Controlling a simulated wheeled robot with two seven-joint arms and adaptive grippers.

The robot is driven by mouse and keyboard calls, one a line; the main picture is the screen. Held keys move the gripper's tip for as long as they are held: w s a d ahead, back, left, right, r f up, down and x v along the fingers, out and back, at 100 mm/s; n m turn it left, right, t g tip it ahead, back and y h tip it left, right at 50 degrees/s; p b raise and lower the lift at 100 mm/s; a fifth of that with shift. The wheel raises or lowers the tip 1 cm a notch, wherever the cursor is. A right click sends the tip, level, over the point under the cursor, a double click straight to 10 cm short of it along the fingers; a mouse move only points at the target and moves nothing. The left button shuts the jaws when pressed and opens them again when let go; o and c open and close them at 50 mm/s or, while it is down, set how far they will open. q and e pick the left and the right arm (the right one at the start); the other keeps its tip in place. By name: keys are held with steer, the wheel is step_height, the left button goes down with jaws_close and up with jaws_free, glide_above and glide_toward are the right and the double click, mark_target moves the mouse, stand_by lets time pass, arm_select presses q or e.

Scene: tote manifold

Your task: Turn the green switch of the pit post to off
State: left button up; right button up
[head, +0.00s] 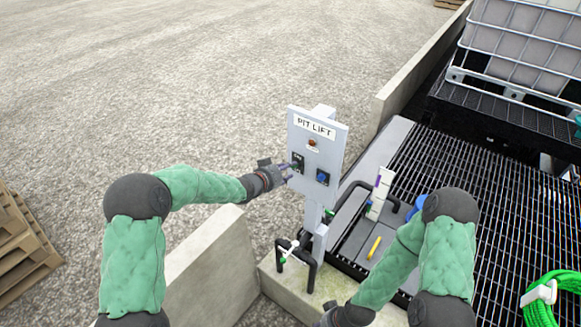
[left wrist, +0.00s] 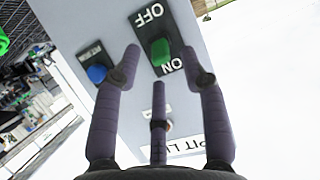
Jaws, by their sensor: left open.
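The pit post (head: 331,148) carries a grey panel with a "PIT LIFT" sign. In the left wrist view the green switch (left wrist: 160,52) sits on a black plate marked OFF and ON, seen upside down. I cannot tell surely which mark the knob points to. My left gripper (head: 287,171) is at the panel's left side. In the left wrist view its open fingers (left wrist: 161,66) lie around the green switch, with no clear contact. In the head view the fingers largely hide this switch. My right gripper (head: 333,317) is low at the bottom edge, partly cut off.
An amber lamp (head: 312,142) is above. Concrete walls (head: 212,262), pipes (head: 310,272) and a grating (head: 490,190) surround the post. Open gravel lies behind.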

arm_select(q)
steer(key=shift+x, duration=1.45)
